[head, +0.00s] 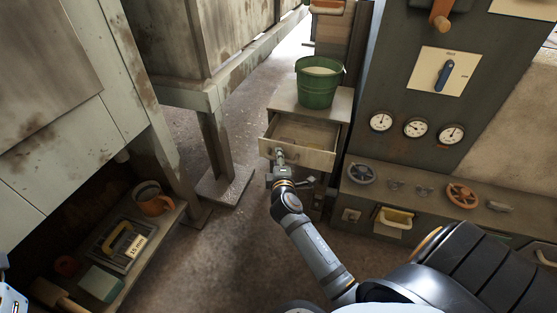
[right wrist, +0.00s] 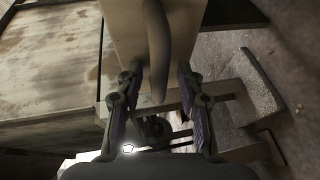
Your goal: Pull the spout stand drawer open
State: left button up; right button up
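The spout stand (head: 340,103) is a small wooden cabinet at the upper middle of the head view. Its drawer (head: 310,158) stands pulled out, with its inside showing and something small, unclear, lying in it. My right gripper (head: 279,163) is at the left part of the drawer front. In the right wrist view, its fingers (right wrist: 160,80) are apart, one on each side of the dark curved drawer handle (right wrist: 157,45), with gaps visible on both sides. The drawer's pale front (right wrist: 122,35) is just beyond the fingertips. My left gripper does not show.
A green bucket (head: 318,85) stands on top of the spout stand. A grey panel with gauges (head: 415,128) and a low bench with an orange wheel (head: 462,196) are at right. Floor between is clear.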

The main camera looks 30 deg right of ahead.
jog(key=v, duration=0.7)
jog(key=shift+s, duration=0.25)
jog(key=shift+a, duration=0.1)
